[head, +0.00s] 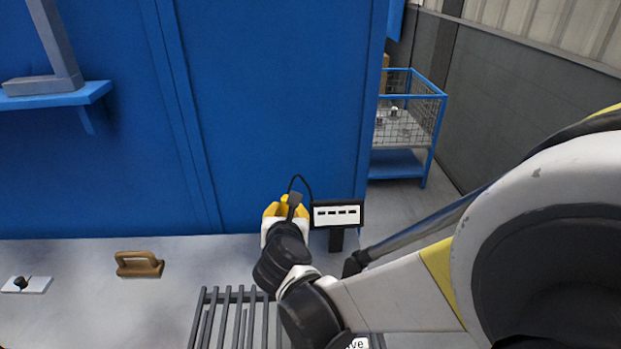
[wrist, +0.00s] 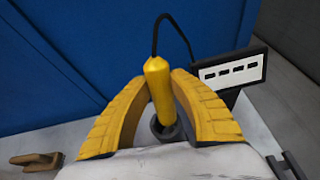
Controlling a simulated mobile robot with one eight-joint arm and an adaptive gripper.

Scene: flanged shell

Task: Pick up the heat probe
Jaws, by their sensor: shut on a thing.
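The heat probe (wrist: 158,88) is a yellow stick with a black cable from its top end. It stands nearly upright between the two yellow fingers of my gripper (wrist: 160,105) in the wrist view. The fingers are shut on it. Its lower end is at a dark round holder (wrist: 166,130); whether it is still inside cannot be told. The cable runs to a display box (wrist: 231,70) with a white face. In the head view my gripper (head: 286,211) is by the blue wall, just left of the display box (head: 337,213), and mostly hides the probe.
A dark slatted rack (head: 236,309) lies in front of my arm. A brown handled block (head: 139,264) and a small white plate with a black knob (head: 27,284) are on the grey surface at left. A blue wire cage (head: 407,115) stands behind at right.

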